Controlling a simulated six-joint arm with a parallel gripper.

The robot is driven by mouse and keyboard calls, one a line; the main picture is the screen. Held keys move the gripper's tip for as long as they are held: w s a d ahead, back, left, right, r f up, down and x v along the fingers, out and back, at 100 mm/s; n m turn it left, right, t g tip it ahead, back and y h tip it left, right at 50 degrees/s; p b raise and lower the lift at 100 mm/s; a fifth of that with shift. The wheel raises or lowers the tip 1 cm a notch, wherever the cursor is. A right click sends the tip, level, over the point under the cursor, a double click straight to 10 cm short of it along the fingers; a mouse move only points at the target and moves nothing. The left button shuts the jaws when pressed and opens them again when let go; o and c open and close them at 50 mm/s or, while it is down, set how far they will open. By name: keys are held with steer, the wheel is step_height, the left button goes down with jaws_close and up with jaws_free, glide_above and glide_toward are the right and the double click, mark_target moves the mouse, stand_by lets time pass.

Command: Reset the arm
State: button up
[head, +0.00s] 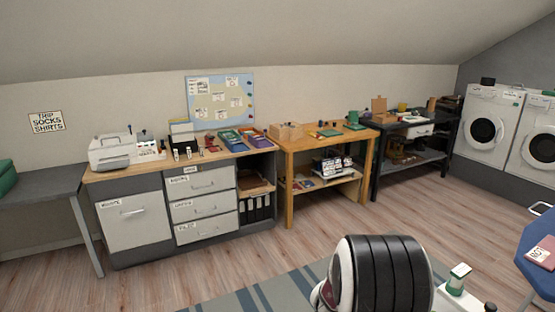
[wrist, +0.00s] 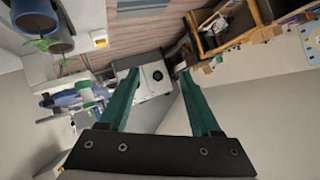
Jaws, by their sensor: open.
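My gripper (wrist: 160,74) shows in the wrist view as two long green fingers rising from a dark mounting plate. The fingers stand wide apart and hold nothing. The space between them looks out over the room, with a white front-loading washer (wrist: 150,80) far beyond the tips. The wrist view is turned well off upright. I cannot make out my gripper in the head view.
A drawer desk (head: 135,172), a wooden workbench (head: 300,143) and a dark bench (head: 385,135) line the wall. White washers (head: 490,108) stand at right. A blue table (head: 538,235) is at right edge. The wooden floor (head: 200,270) between is mostly clear.

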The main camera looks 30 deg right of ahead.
steer(key=s+a+r+n+y, duration=0.2)
steer(key=a+n+y, duration=0.25)
steer(key=a, duration=0.85)
steer(key=s+a+r+n+y, duration=0.1)
steer(key=a+r+n+y, duration=0.15)
steer(key=a+y, duration=0.75)
steer(key=s+a+n+g, duration=0.1)
steer(key=s+a, duration=0.3)
steer(key=s, duration=0.4)
steer(key=s+a+n+g+h, duration=0.1)
steer(key=s+a+n+g, duration=0.1)
steer(key=s+a, duration=0.3)
steer(key=s+a+n+g+h, duration=0.1)
steer(key=s+a+g, duration=0.2)
steer(key=s, duration=0.8)
steer(key=shift+a+r+n+g, duration=0.25)
steer(key=shift+a+n+g, duration=0.05)
steer(key=shift+a, duration=0.6)
steer(key=shift+h, duration=0.25)
